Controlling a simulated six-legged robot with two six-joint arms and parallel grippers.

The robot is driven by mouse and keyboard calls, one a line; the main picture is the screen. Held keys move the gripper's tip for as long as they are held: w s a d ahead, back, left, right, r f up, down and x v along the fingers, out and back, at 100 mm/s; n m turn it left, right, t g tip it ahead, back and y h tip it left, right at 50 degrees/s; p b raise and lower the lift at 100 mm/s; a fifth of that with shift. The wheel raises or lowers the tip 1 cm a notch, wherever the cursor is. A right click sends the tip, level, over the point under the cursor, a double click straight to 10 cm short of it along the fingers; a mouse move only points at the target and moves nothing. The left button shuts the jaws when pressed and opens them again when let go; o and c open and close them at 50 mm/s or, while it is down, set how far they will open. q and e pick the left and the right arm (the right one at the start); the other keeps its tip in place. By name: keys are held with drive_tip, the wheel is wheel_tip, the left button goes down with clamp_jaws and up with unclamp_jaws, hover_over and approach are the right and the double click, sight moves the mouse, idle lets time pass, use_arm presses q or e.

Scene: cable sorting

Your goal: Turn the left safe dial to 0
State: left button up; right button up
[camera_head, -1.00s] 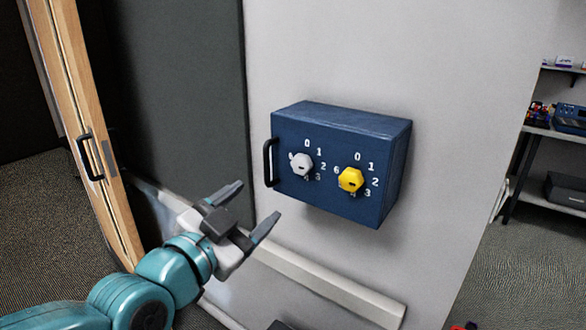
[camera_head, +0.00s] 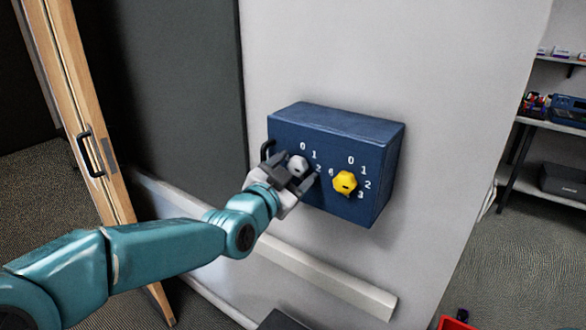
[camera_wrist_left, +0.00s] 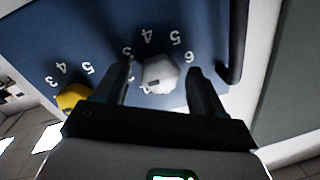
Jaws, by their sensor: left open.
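A blue safe (camera_head: 340,123) is mounted on the pale wall, with two dials on its front. The left dial is a white knob (camera_head: 298,164) with white numbers around it. The right dial is a yellow knob (camera_head: 345,183). My left gripper (camera_head: 294,168) is at the white knob, its fingers open on either side. In the left wrist view the white knob (camera_wrist_left: 159,74) lies between the two open fingers (camera_wrist_left: 158,85), with a gap on each side. The gripper hides some of the left dial's numbers. My right gripper is not in view.
A black handle (camera_head: 267,150) stands out at the safe's left edge, close to my left gripper. A white rail (camera_head: 330,280) runs along the wall below. A wooden door frame (camera_head: 95,150) is at left, and shelves (camera_head: 540,125) are at far right.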

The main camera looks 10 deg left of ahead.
use_arm(q)
drive_tip(key=shift+s+d+r, duration=0.1)
drive_tip(key=shift+c, duration=1.2)
drive_tip(key=c, duration=0.8)
